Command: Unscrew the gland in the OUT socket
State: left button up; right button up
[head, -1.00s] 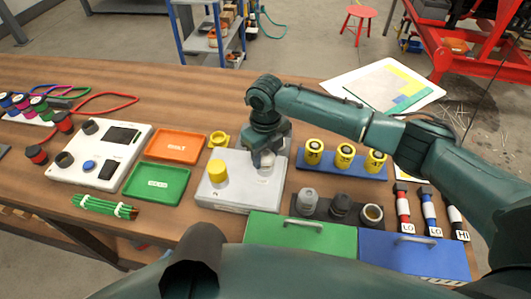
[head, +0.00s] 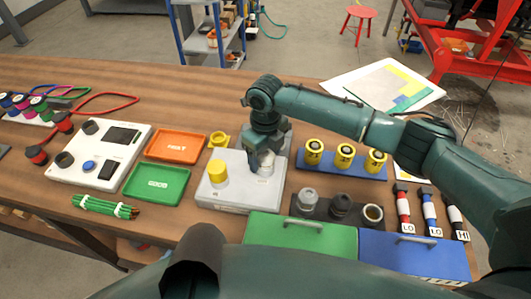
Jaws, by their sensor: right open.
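A pale grey box (head: 233,200) on the workbench carries two fittings on its top. A yellow one (head: 218,172) is on the left, and a light grey gland (head: 266,169) is on the right. The markings on the box are too small to read, so I cannot tell which socket is OUT. My right gripper (head: 262,168) points down at the light grey gland with its jaws open around or just beside it. The fingers partly hide the gland, and I cannot tell whether they touch it. My left gripper is not in view.
A yellow ring-shaped part (head: 218,140) lies behind the box. Orange (head: 173,146) and green (head: 156,184) trays are to the left. A blue rack (head: 345,168) with yellow fittings and a dark rack with grey fittings (head: 340,205) are to the right. Green (head: 300,236) and blue (head: 413,255) handled boxes are in front.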

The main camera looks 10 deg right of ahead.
jog(key=m, duration=0.9)
jog(key=shift+c, duration=0.3)
